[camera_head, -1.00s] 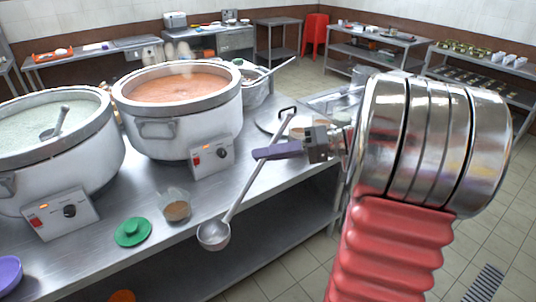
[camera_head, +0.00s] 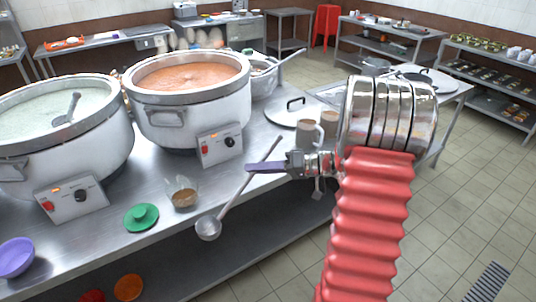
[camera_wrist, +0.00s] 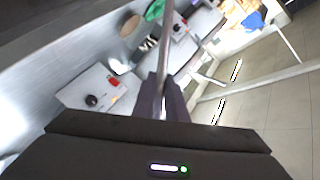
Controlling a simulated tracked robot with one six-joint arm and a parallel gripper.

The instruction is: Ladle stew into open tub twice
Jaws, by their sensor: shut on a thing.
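My gripper (camera_head: 262,167) is shut on the handle of a metal ladle (camera_head: 232,197). The ladle hangs slanted, its bowl (camera_head: 208,228) low at the front edge of the counter, right of a small clear open tub (camera_head: 182,197). The tub has something brown in it. A green lid (camera_head: 141,217) lies left of the tub. A large pot of orange-red stew (camera_head: 190,75) stands behind, left of my gripper. In the wrist view the ladle handle (camera_wrist: 167,45) runs between my fingers (camera_wrist: 161,97); the bowl is not clearly visible there.
A pot of pale congee (camera_head: 60,115) with another ladle in it stands at the left. Control boxes (camera_head: 219,145) sit before the pots. A purple bowl (camera_head: 16,257) is at the front left. Mugs (camera_head: 308,133) and a pot lid (camera_head: 294,111) lie behind my gripper.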

